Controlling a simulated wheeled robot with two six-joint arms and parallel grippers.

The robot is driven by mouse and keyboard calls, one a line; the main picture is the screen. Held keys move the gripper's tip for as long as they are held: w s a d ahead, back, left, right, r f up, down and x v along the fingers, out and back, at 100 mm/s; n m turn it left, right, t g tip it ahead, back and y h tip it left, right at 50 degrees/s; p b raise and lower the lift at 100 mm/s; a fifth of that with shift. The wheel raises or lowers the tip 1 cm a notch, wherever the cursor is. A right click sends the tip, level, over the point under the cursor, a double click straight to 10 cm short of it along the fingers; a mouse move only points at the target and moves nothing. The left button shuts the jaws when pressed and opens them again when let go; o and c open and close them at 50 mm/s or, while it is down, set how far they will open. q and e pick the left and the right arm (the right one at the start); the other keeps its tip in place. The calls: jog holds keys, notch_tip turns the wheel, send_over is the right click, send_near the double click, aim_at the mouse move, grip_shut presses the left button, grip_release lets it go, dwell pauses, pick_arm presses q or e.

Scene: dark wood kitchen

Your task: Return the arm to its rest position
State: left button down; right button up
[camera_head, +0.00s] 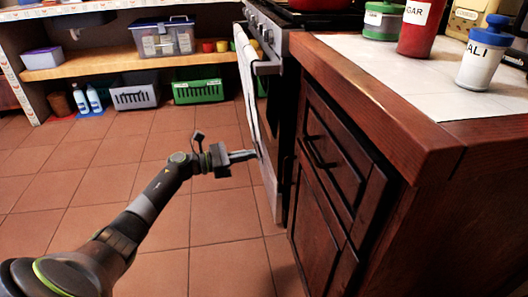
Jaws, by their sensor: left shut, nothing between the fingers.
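My left arm (150,200) comes in from the lower left and stretches forward over the tiled floor. My left gripper (254,154) is at its end, shut and empty, pointing right toward the oven front. In the picture its tips overlap the edge of the oven door (262,125); I cannot tell whether they touch it. My right arm and right gripper are not in view.
A dark wood cabinet (345,160) with a counter (410,85) fills the right side; jars, including a blue-topped one (486,55), stand on it. Shelves (100,65) with bins line the back wall. Open floor (100,185) lies left of the arm.

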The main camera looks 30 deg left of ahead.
pick_arm(q)
jog(key=shift+v, duration=0.9)
